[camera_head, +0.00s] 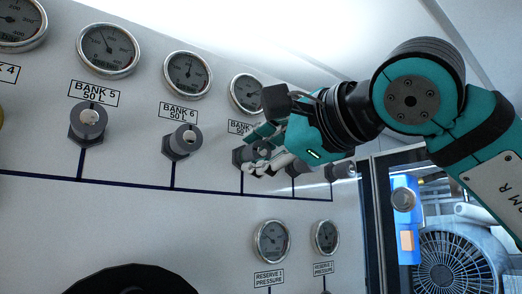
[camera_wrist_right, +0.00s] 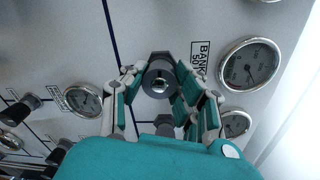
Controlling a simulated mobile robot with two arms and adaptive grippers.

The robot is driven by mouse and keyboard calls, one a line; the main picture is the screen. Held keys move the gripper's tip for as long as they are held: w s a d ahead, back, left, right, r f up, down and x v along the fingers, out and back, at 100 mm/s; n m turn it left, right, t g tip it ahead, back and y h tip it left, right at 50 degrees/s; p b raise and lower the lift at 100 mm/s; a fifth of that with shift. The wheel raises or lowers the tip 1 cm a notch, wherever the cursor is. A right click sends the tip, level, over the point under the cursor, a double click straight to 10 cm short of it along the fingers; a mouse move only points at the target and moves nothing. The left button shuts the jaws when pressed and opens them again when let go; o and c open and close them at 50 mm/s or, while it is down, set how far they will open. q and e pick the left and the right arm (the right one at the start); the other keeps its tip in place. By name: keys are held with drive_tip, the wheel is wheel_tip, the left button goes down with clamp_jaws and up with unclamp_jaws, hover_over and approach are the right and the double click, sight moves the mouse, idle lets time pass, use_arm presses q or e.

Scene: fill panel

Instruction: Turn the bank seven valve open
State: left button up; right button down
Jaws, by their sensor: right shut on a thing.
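The bank seven valve is a dark grey round knob (camera_head: 241,155) on the light panel, just right of the bank 6 valve (camera_head: 183,140). Its label (camera_head: 240,127) is partly hidden by my gripper. My right gripper (camera_head: 262,157) reaches in from the right and is shut on this knob. The knob's front face and a small slot-like centre show there. My left gripper is in neither view.
Gauges line the panel's top, with a gauge (camera_head: 246,93) above the bank seven valve. The bank 5 valve (camera_head: 88,122) is further left. Another valve (camera_head: 342,169) is close on the right. Two reserve gauges (camera_head: 271,241) (camera_head: 326,237) sit below. A dark round part (camera_head: 130,282) is at the bottom.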

drive_tip(key=n, duration=0.5)
drive_tip(key=shift+a+f+p, duration=0.1)
drive_tip(key=shift+f+p, duration=0.1)
drive_tip(key=shift+p, duration=0.15)
drive_tip(key=n, duration=0.5)
drive_tip(key=shift+n+p, duration=0.3)
drive_tip(key=shift+p, duration=0.1)
drive_tip(key=n, duration=0.4)
drive_tip(key=shift+f+t+h+p, duration=0.1)
drive_tip(key=shift+t+h+p, duration=0.2)
drive_tip(key=shift+t, duration=0.1)
drive_tip(key=shift+a+n, duration=0.1)
drive_tip(key=shift+n, duration=2.7)
drive_tip(key=c, duration=1.4)
unclamp_jaws()
drive_tip(key=o, duration=0.4)
drive_tip(key=shift+o, duration=0.2)
drive_tip(key=shift+d+r, duration=0.2)
